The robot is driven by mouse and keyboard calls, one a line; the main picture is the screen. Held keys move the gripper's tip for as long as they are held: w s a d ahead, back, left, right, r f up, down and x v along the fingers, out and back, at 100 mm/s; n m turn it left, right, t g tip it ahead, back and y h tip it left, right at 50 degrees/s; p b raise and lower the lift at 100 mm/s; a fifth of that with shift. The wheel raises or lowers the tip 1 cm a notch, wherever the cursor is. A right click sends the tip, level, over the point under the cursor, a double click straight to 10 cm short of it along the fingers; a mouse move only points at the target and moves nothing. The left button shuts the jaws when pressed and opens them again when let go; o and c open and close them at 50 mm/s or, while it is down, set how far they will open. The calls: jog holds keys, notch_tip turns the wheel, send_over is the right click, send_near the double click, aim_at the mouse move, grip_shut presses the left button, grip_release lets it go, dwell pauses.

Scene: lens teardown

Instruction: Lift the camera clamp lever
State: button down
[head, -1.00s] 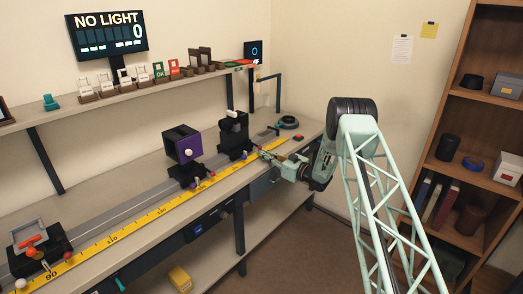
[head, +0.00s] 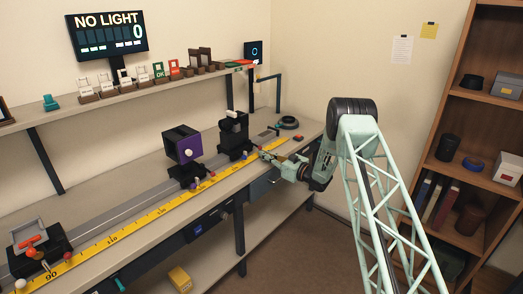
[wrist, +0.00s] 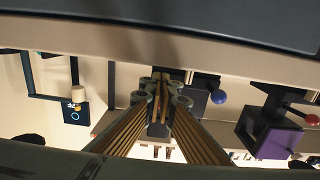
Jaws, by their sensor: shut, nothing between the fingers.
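My gripper (head: 262,155) is shut and empty at the right part of the bench, by the yellow ruler and right of a tall black device (head: 235,130) on the rail. In the wrist view its closed fingertips (wrist: 161,80) point toward the bench, with a blue-ball lever (wrist: 218,97) just right of them, apart. A purple box (head: 183,145) stands on its own carriage left of the black device. It also shows in the wrist view (wrist: 277,140), with a red-ball lever (wrist: 311,120) beside it. I cannot tell for certain which lever is the camera clamp's.
A yellow ruler (head: 150,219) runs along the bench front. A carriage with an orange handle (head: 33,240) stands at the near left. A shelf (head: 100,99) with several small holders is above. A teal post (head: 278,92) stands at the back right; a bookcase is on the right.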

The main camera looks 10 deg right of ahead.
jog(key=shift+r, duration=0.25)
jog(key=shift+w+a+r+p, duration=0.15)
jog(key=shift+r+p, duration=0.1)
jog(key=shift+r, duration=0.75)
jog(key=shift+w+a+r+p, duration=0.1)
jog(key=shift+r+p, duration=0.15)
jog(key=shift+r, duration=0.7)
jog(key=shift+s+d, duration=0.1)
jog(key=f+v, duration=0.1)
jog(key=v, duration=0.5)
jog(key=shift+s+d, duration=0.25)
jog(key=shift+s, duration=0.05)
dwell(0.4)
